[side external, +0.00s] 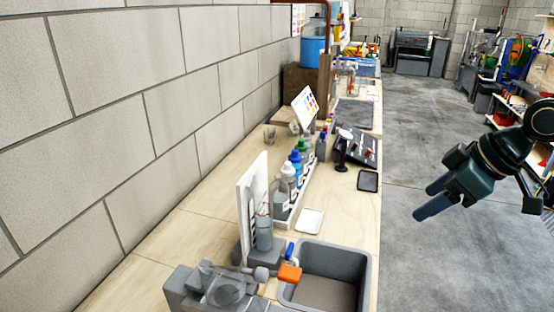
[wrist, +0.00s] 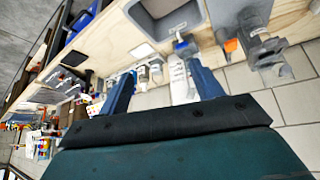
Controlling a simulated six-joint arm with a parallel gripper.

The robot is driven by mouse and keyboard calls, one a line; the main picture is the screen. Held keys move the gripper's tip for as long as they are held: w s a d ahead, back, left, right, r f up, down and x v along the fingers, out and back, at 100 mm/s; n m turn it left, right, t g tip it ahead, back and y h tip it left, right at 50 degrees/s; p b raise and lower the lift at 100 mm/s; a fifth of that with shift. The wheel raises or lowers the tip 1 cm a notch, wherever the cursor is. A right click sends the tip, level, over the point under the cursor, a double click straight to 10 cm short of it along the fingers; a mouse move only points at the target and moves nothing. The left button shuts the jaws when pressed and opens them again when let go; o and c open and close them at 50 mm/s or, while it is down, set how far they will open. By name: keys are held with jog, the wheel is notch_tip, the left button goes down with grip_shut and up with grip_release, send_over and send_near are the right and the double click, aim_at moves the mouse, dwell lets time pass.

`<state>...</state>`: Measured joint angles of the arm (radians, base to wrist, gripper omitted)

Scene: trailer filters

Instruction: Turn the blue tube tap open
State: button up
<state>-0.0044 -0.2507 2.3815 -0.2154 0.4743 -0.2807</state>
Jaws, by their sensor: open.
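My gripper (side external: 422,200) is open and empty, in the air over the floor at the right of the bench, well apart from the tap. Its two blue fingers (wrist: 162,78) show spread in the wrist view.
A white upright panel (side external: 247,212) with a grey cylinder (side external: 264,233) stands left of the sink. Several capped bottles (side external: 296,165) stand in a rack behind. A grey machine (side external: 215,287) is at the near left. A block wall (side external: 110,120) bounds the bench; the right side is open.

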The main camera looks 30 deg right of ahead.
jog(key=w+a+f+n+y, duration=0.2)
jog(key=w+a+f, duration=0.2)
jog(key=w+f, duration=0.3)
jog(key=n+y, duration=0.2)
send_near(290, 248)
jog(key=v, duration=0.5)
jog(key=shift+s+d+f, duration=0.1)
jog(key=shift+s, duration=0.1)
jog(key=shift+w+x, duration=0.2)
jog(key=shift+x, duration=6.65)
jog(key=c, duration=1)
